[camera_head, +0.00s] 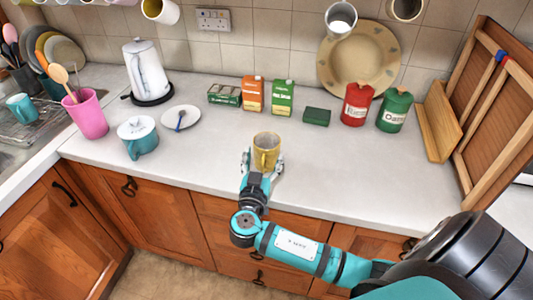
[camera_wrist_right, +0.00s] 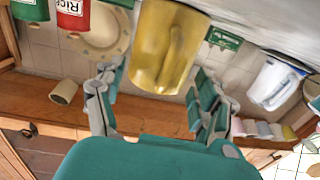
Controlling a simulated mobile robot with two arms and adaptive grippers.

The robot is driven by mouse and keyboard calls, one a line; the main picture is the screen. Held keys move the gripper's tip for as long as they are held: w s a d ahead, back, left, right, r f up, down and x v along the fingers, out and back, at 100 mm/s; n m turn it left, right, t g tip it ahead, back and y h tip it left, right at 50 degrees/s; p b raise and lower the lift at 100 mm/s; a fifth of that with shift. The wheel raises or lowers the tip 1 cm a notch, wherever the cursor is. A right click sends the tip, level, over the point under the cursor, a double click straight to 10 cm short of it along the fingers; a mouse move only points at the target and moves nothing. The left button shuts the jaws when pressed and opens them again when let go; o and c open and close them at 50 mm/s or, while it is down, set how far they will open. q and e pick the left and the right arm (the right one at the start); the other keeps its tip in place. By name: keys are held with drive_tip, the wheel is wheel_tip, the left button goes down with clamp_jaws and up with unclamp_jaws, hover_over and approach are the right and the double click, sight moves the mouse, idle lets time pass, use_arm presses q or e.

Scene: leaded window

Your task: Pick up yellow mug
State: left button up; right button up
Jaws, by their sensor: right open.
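The yellow mug (camera_head: 266,150) stands upright on the counter near its front edge in the head view. In the right wrist view the yellow mug (camera_wrist_right: 165,50) fills the upper middle, its handle facing the camera. My right gripper (camera_head: 263,168) is open, with one finger on either side of the mug. In the right wrist view the gripper's fingers (camera_wrist_right: 157,100) show spread apart below the mug. I cannot tell whether either finger touches it. My left gripper is in neither view.
Behind the mug stand an orange carton (camera_head: 254,94), a green carton (camera_head: 283,97), a dark green box (camera_head: 316,116), and red (camera_head: 356,104) and green (camera_head: 394,110) canisters. A teal pot (camera_head: 138,138) and pink cup (camera_head: 86,114) stand left. The counter around the mug is clear.

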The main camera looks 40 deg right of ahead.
clamp_jaws()
idle(0.4)
